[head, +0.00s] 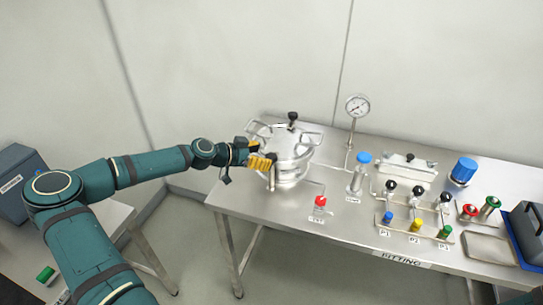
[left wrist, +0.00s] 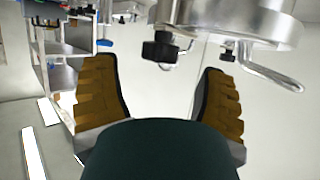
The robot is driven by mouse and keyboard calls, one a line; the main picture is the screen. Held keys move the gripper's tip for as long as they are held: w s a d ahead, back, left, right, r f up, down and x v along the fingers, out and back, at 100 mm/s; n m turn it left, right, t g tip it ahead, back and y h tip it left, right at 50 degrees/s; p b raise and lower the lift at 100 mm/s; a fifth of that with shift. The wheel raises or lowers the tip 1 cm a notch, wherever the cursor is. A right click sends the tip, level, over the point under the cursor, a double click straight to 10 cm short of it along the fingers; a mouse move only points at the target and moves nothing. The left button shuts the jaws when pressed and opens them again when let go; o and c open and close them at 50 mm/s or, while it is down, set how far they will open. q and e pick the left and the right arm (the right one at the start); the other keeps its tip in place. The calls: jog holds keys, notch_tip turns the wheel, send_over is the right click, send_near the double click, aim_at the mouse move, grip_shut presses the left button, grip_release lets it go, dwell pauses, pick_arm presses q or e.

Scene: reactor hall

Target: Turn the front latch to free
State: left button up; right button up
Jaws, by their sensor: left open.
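The steel reactor vessel (head: 290,172) stands on the left part of the steel bench, with a black knob (head: 292,116) at the back of its lid. My left gripper (head: 262,162), with yellow fingers, is at the vessel's left front side and hides part of it. In the left wrist view my left gripper (left wrist: 158,65) is open. A black-knobbed latch (left wrist: 160,46) on the vessel rim (left wrist: 240,22) shows between and beyond the fingertips, apart from both fingers. Whether this is the front latch I cannot tell for sure. My right gripper is not in view.
On the steel bench (head: 250,203), a gauge (head: 357,106) rises behind a blue-capped cylinder (head: 359,172). A small red-topped item (head: 319,204) stands near the vessel's right front. Several coloured valves and fittings fill the right side. The bench's front left is clear.

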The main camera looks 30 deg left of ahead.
aim_at(271, 156)
pick_arm(q)
jog(key=shift+x, duration=1.9)
jog(key=c, duration=1.2)
